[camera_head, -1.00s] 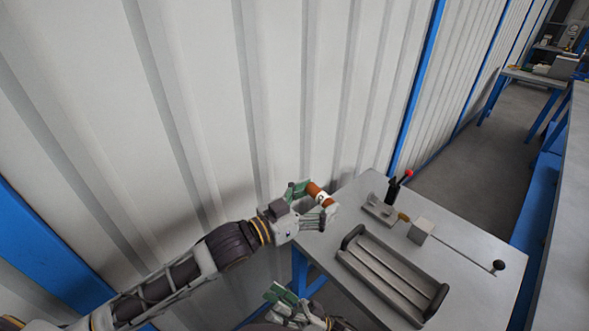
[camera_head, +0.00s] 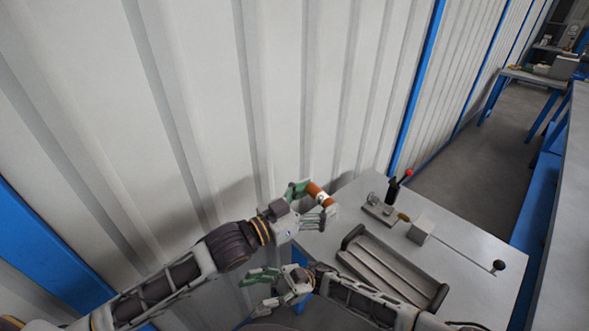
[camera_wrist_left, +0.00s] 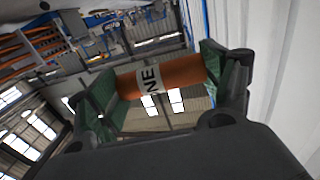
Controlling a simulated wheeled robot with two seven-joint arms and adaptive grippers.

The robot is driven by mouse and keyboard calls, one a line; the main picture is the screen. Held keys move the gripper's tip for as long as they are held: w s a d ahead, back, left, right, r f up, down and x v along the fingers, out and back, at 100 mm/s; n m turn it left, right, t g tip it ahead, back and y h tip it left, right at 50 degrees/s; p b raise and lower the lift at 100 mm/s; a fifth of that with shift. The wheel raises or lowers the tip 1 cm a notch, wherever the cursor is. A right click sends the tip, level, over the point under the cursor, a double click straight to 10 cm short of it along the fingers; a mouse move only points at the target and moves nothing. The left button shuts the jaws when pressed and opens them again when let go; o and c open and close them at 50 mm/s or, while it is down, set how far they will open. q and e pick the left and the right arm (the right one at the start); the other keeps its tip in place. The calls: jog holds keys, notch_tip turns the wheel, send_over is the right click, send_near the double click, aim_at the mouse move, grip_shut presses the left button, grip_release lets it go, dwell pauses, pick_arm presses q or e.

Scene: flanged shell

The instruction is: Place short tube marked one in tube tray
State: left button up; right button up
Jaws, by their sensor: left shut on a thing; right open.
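A short orange-brown tube (camera_head: 317,193) is clamped in my left gripper (camera_head: 315,202), above the far left edge of the table. The grey tube tray (camera_head: 388,268), with long grooves and a dark handle at each end, sits on the near part of the table. It looks empty. The held tube is up and to the left of the tray, apart from it. My right gripper (camera_head: 258,289) is open and empty, left of the table and below the left one.
On the table (camera_head: 465,251) behind the tray stand a fixture with a red-knobbed lever (camera_head: 407,174) and a grey block (camera_head: 420,230) with a rod ending in a black knob (camera_head: 498,265). A corrugated wall (camera_head: 215,110) rises close on the left.

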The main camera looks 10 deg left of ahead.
jog(key=w+a+f+n+t+h, duration=0.1)
jog(key=w+n+t+h, duration=0.2)
jog(key=w+n+t, duration=0.5)
jog(key=w+a+f+n+t+h, duration=0.1)
jog(key=w+f+n+t+h, duration=0.15)
jog(key=w+n, duration=0.55)
jog(key=w+d+r+n+t+h, duration=0.15)
jog(key=w+r+n+t, duration=0.35)
jog(key=w, duration=0.5)
jog(key=w+d+r+n+t+h, duration=0.1)
jog(key=w+d+r+n+t, duration=0.2)
jog(key=w+r+n, duration=0.6)
notch_tip(320, 180, up, 10)
jog(key=d+n+t+h, duration=0.2)
jog(key=n+h, duration=0.1)
jog(key=n, duration=0.9)
jog(key=s+r+n+t+h, duration=0.1)
jog(key=s+n+h, duration=0.4)
jog(key=s, duration=0.5)
jog(key=s+r+n+t+h, duration=0.2)
jog(key=s+n+h, duration=0.2)
jog(key=s, duration=0.6)
jog(key=shift+s+r+n+t+h, duration=0.3)
jog(key=shift+n+t+h, duration=0.1)
jog(key=shift+n, duration=0.6)
jog(key=shift+f, duration=0.1)
